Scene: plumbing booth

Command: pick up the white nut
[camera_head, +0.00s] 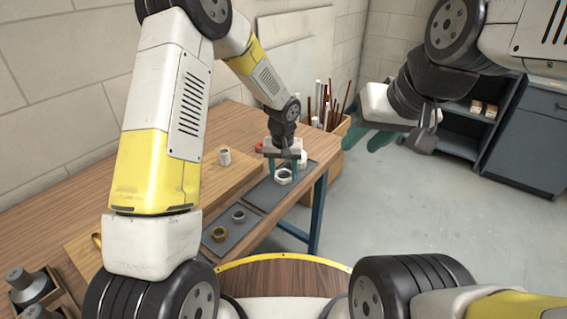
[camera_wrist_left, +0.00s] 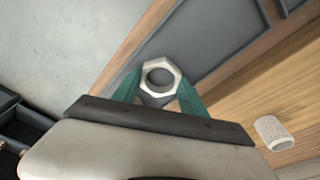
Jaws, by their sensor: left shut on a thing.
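The white nut (camera_head: 283,177) is hexagonal with a round hole and is over the grey mat near the bench's right edge. My left gripper (camera_head: 284,167) is shut on it, with a green finger on either side. In the left wrist view the white nut (camera_wrist_left: 167,67) sits between the green fingertips (camera_wrist_left: 158,88). I cannot tell whether it touches the mat or is a little above it. My right gripper (camera_head: 382,139) hangs over open floor, away from the bench; its finger gap is unclear.
A white ribbed cylinder (camera_head: 225,156) stands on the wooden bench (camera_head: 152,208). A bin of rods (camera_head: 327,150) is beyond the bench. Blue-grey cabinets (camera_head: 525,140) stand at the right.

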